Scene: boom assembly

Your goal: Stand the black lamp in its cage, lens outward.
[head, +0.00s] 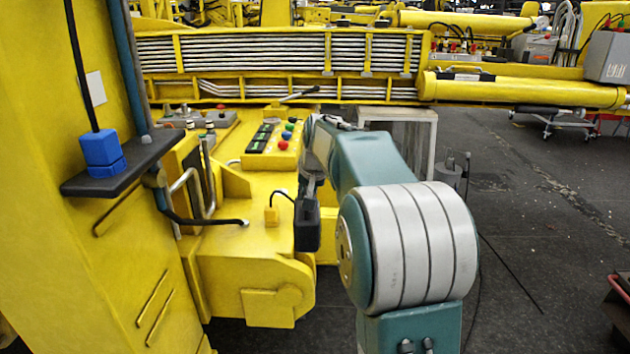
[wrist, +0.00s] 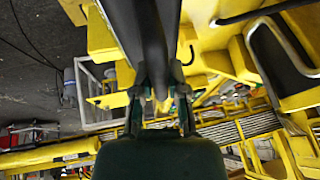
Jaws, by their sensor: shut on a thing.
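The black lamp (head: 307,228) hangs from my gripper (head: 310,190) in the head view, beside the yellow machine's front ledge. In the wrist view my gripper (wrist: 160,88) is shut on the dark lamp body (wrist: 150,40), which runs up out of the picture. I cannot tell which way the lens faces. Bent grey bars (head: 190,190) stand on the machine left of the lamp; they may be the cage, but I cannot tell. The lamp is apart from them.
A control panel (head: 270,150) with coloured buttons lies behind my gripper. A blue block (head: 102,150) with a black cable sits on a dark shelf (head: 125,168) at left, by a yellow column (head: 40,220). A grey frame (head: 405,115) stands behind my arm. Open dark floor lies at right.

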